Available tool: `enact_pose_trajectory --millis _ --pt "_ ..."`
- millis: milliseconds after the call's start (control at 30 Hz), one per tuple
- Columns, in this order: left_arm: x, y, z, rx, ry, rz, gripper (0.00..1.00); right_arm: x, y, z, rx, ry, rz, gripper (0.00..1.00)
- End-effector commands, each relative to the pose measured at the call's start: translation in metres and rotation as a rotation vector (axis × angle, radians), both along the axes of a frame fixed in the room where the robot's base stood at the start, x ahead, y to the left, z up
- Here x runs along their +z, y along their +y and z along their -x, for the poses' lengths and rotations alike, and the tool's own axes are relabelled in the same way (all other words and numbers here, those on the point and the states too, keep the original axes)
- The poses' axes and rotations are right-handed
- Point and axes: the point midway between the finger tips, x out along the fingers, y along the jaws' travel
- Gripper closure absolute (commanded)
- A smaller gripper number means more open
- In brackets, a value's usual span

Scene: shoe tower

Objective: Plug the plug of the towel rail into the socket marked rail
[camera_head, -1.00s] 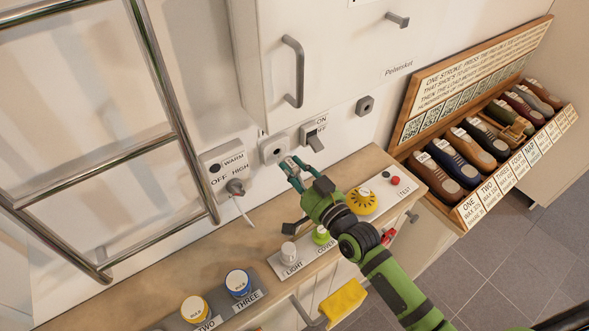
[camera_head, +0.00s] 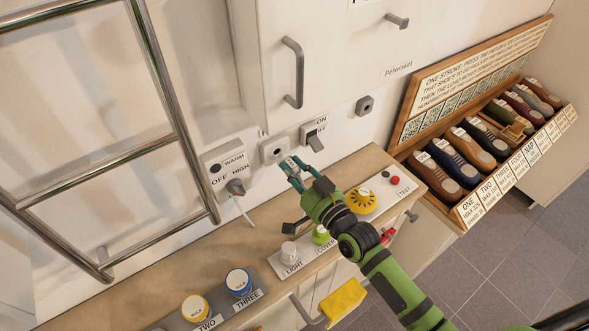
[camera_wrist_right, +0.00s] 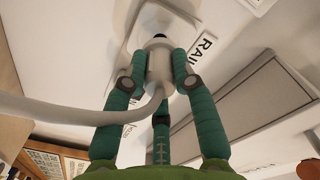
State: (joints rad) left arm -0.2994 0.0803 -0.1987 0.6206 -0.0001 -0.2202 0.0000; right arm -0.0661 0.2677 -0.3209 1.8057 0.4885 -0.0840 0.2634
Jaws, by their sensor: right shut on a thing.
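The chrome towel rail (camera_head: 168,90) stands on the wall at the left. A pale socket box (camera_head: 273,150) with a dark hole sits on the wall to its right. In the right wrist view the socket (camera_wrist_right: 138,28) has the label RAIL (camera_wrist_right: 203,46) beside it. My right gripper (camera_head: 293,168) is shut on the white plug (camera_wrist_right: 160,70), just in front of the socket. The plug's front points at the dark hole; I cannot tell whether any of it is inside. A white cable (camera_wrist_right: 70,110) curves left from the plug. My left gripper is not in view.
A knob box (camera_head: 228,172) marked WARM, OFF and HIGH is left of the socket. A switch (camera_head: 314,134) and another small wall box (camera_head: 364,106) are right of it. A cabinet handle (camera_head: 293,72) projects above. The wooden counter (camera_head: 185,248) below carries buttons and labelled pieces.

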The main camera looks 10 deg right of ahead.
Motion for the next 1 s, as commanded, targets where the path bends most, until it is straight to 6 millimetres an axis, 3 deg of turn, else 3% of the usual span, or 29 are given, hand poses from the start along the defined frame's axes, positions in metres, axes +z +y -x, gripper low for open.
enact_pose_trajectory --millis 1000 --pt "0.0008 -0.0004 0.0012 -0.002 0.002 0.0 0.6 0.0 0.0033 -0.0075 0.0 -0.001 -0.001 1.0"
